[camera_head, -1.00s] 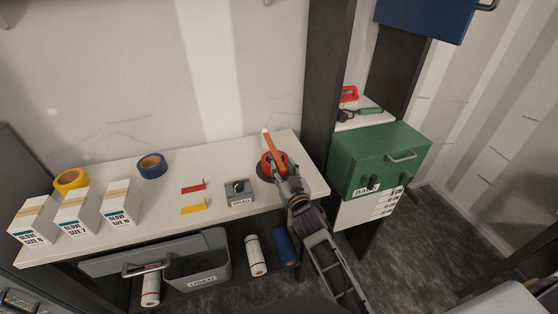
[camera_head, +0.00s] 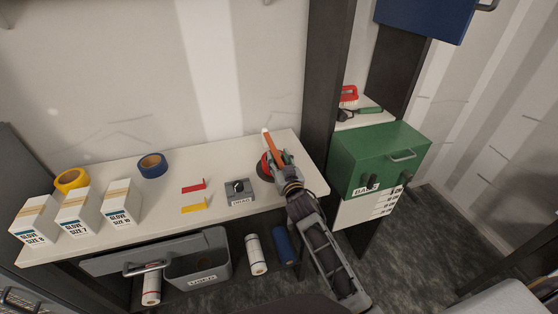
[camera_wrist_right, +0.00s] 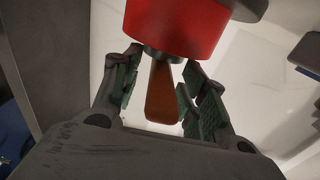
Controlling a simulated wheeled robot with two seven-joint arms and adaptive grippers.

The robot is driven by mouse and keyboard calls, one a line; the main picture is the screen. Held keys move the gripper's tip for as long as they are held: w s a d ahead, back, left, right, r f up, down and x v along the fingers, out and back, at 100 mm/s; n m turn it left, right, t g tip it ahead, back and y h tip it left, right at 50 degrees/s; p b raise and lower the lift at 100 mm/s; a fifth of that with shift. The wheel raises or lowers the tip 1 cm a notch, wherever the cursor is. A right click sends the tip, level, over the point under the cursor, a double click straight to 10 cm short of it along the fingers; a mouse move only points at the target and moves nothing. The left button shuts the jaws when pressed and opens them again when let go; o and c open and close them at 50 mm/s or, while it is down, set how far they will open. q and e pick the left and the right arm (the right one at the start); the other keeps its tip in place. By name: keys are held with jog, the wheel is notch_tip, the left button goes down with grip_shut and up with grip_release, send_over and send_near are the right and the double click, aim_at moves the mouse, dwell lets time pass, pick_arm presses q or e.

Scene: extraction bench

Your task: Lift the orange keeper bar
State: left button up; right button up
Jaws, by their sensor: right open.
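The orange keeper bar (camera_head: 271,142) stands up from the right end of the white bench, beside a round red part (camera_head: 264,167). My right gripper (camera_head: 279,160) is at the bar and covers its lower part in the head view. In the right wrist view the orange bar (camera_wrist_right: 162,95) lies between the two green-padded fingers of my open right gripper (camera_wrist_right: 160,72), with gaps on both sides. The red part (camera_wrist_right: 180,25) is at the top of that view, close beyond the fingertips. My left gripper is not in view.
A grey block with a black knob (camera_head: 239,188) sits left of my right gripper on the bench (camera_head: 225,165). Red and yellow pieces, tape rolls and glove boxes (camera_head: 120,205) stand farther left. A dark post (camera_head: 325,90) and a green cabinet (camera_head: 375,155) are to the right.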

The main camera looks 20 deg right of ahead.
jog(key=shift+c, duration=0.4)
grip_shut()
jog(key=shift+r, duration=0.15)
